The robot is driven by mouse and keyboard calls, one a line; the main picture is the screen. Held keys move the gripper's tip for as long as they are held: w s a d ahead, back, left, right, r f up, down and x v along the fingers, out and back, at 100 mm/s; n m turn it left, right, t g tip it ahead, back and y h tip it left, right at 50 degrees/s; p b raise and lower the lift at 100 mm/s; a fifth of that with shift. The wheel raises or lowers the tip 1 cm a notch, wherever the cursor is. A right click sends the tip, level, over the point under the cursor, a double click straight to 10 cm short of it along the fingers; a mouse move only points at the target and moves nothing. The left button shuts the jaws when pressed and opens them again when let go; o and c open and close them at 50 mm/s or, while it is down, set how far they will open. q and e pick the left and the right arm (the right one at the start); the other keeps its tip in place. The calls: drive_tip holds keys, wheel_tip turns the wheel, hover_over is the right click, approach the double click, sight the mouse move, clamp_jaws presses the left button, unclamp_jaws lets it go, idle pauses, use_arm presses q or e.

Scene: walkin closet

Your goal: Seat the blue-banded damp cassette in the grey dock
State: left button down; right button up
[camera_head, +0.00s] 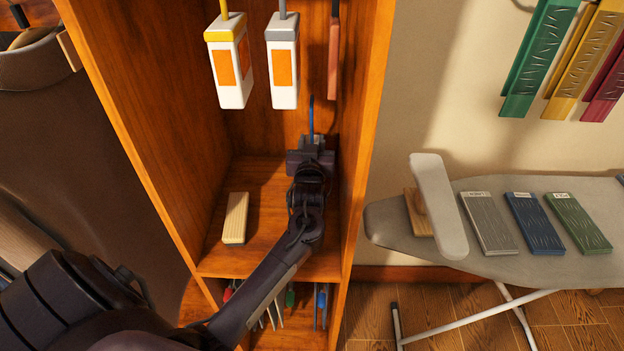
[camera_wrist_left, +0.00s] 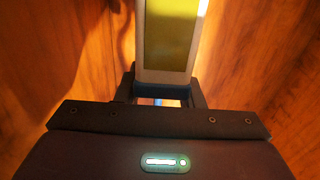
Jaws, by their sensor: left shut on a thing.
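My left gripper (camera_head: 311,143) is inside the wooden cabinet, near its back and right wall. It is shut on a white cassette with a yellow-green window (camera_wrist_left: 167,40), which stands up between the fingers in the left wrist view. A small blue piece (camera_wrist_left: 158,102) shows below the cassette there. In the head view a thin blue upright piece (camera_head: 311,115) shows just beyond the gripper, and the gripper hides most of the cassette. I cannot pick out the grey dock for certain. My right gripper is not in view.
A yellow-capped cassette (camera_head: 229,62) and a grey-capped cassette (camera_head: 283,62), both with orange windows, hang above. A reddish bar (camera_head: 334,60) hangs right of them. A cream block (camera_head: 235,218) lies on the cabinet shelf (camera_head: 262,240). An ironing board (camera_head: 390,218) stands right.

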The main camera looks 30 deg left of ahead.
use_arm(q)
drive_tip(key=c, duration=0.9)
unclamp_jaws()
drive_tip(key=shift+f, duration=0.1)
drive_tip(key=shift+s+d, duration=0.1)
drive_tip(key=shift+s, duration=0.1)
drive_tip(key=b+v, duration=0.1)
drive_tip(key=v, duration=0.6)
drive_tip(key=shift+s+d, duration=0.15)
drive_tip(key=shift+s, duration=0.05)
